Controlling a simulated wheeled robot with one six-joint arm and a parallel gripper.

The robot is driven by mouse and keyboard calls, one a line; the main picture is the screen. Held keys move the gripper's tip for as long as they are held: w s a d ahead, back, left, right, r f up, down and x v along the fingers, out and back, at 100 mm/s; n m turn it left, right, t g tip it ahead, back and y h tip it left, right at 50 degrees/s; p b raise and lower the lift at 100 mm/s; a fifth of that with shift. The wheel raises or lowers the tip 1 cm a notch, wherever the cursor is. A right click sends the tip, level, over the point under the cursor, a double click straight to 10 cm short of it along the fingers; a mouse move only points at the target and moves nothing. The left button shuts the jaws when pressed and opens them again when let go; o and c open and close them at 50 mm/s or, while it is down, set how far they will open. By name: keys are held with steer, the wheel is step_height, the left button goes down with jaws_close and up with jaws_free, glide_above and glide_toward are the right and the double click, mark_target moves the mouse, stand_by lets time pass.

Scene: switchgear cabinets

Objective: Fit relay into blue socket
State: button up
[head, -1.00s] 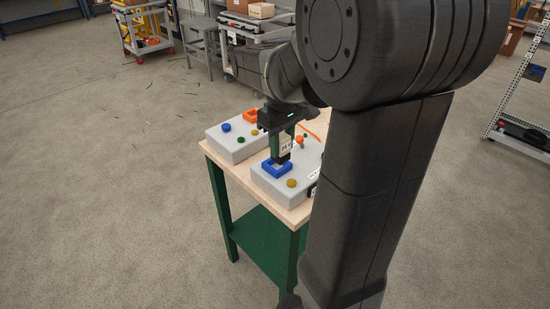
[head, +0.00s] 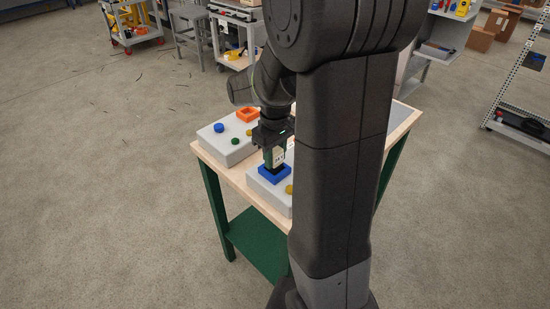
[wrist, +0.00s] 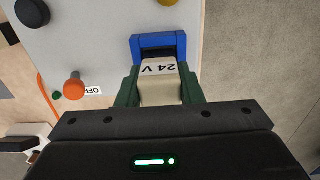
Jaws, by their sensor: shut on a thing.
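The relay (wrist: 160,88) is a beige block marked 24 V, with a dark lower end. My gripper (head: 275,157) is shut on it, with green fingers on its two sides. The blue socket (head: 265,177) is a square frame on the near grey box (head: 258,189). The relay stands roughly upright over the socket, and its dark end meets the socket's opening in the head view. In the wrist view the blue socket (wrist: 158,40) shows just beyond the relay. My gripper and the relay hide part of the opening, so I cannot tell how deep the relay sits.
A second grey box (head: 221,151) with an orange socket (head: 247,114) and several knobs stands behind.

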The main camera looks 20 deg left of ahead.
mark_target(275, 149)
steer(key=shift+f, duration=0.6)
steer(key=shift+f, duration=0.1)
steer(key=o, duration=1)
steer(key=shift+f, duration=0.1)
step_height(275, 149, up, 12)
steer(key=shift+r, duration=0.2)
